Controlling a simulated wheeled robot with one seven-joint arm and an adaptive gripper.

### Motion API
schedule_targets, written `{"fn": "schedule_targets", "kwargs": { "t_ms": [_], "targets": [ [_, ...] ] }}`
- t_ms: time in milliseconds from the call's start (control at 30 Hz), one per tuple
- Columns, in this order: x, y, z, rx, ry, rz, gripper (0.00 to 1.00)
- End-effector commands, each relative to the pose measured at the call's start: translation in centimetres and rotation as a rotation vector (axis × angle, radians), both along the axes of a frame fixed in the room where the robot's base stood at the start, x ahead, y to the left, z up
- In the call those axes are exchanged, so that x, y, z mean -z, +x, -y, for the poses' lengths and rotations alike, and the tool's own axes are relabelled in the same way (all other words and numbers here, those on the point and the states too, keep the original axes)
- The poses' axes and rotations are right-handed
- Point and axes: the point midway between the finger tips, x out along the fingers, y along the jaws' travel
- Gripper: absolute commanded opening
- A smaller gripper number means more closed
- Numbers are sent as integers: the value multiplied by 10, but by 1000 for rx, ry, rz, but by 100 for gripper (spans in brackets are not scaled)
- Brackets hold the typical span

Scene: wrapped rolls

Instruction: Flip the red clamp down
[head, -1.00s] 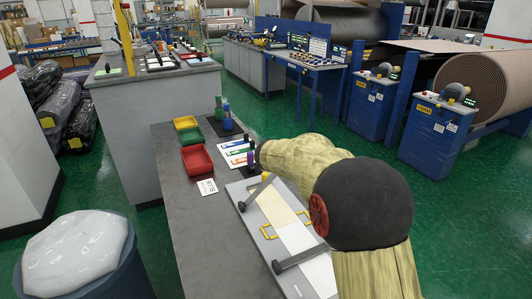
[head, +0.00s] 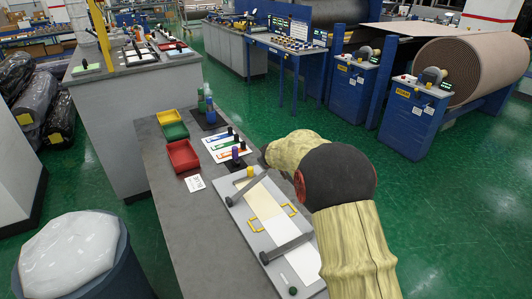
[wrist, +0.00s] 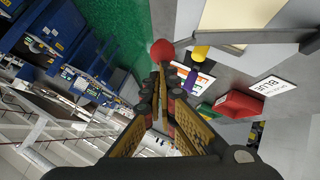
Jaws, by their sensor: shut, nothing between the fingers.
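The red clamp shows in the head view as a dark bar (head: 247,189) at the far end of a grey board (head: 230,220). It slants more steeply than the other bar, its right end apparently raised. That end is hidden behind my arm in the head view. In the wrist view the clamp bar (wrist: 245,38) crosses the top, with a red ball knob (wrist: 162,50) at its left end. My gripper (wrist: 162,70) is shut and empty, fingertips right at the knob; I cannot tell whether they touch. In the head view only a dark part of it shows.
A second dark clamp bar (head: 287,248) lies across the near part of the board, with a green knob (head: 293,290) near it. Red (head: 183,156) and green (head: 175,131) bins stand left of the colour cards (head: 222,143).

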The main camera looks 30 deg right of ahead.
Motion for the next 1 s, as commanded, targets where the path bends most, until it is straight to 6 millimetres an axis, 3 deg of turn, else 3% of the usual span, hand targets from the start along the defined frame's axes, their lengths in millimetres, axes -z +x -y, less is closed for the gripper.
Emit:
{"fn": "schedule_targets", "kwargs": {
  "t_ms": [1000],
  "targets": [
    [24, 0, 22, 0, 264, -2, 0]
  ]
}}
